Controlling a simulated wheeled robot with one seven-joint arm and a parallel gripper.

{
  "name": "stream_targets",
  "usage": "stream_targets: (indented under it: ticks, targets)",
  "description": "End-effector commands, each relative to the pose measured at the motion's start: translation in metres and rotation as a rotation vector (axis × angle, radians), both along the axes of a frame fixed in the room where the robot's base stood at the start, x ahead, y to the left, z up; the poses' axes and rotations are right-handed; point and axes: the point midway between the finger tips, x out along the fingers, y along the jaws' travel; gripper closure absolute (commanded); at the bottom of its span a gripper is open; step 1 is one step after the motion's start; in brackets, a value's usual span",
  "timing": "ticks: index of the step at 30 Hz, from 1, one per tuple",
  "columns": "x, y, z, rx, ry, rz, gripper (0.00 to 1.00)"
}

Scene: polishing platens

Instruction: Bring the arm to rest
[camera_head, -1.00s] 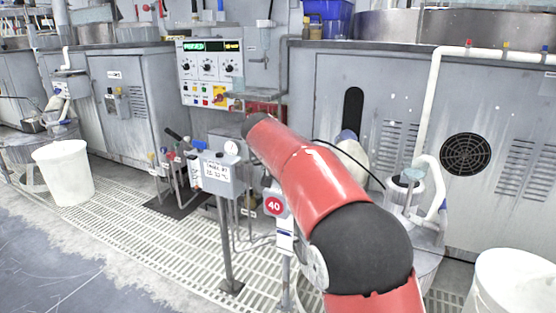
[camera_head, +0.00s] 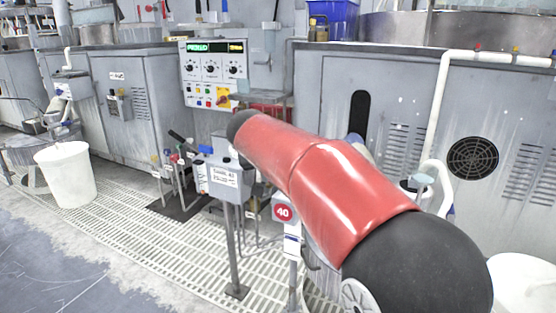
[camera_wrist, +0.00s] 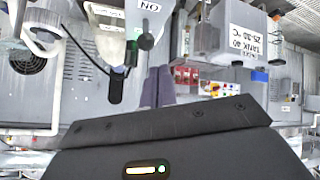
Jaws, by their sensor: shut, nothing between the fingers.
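My red and black arm (camera_head: 325,175) reaches up from the lower right of the head view, its far black end in front of the control panel. My gripper is not visible in the head view. In the wrist view, which looks upside down, my gripper (camera_wrist: 157,88) shows as two dark fingers side by side, shut with nothing between them. Nothing is seen touching the fingers.
A sign box on a post (camera_head: 224,178) stands left of my arm, and a red 40 tag (camera_head: 283,212) is close beside it. A control panel (camera_head: 212,70) and grey cabinets (camera_head: 400,110) line the back. A white bin (camera_head: 66,175) stands at left on open floor grating.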

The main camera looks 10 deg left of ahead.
Motion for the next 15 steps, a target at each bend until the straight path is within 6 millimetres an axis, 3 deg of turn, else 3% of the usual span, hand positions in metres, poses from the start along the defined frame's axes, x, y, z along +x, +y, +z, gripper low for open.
stream_targets:
  ticks: [4,15]
  targets:
    - [-0.0091,0.0018,0.0007,0.0,0.0,0.0,1.0]
    - [-0.0108,-0.0008,0.0021,0.001,0.003,-0.002,1.0]
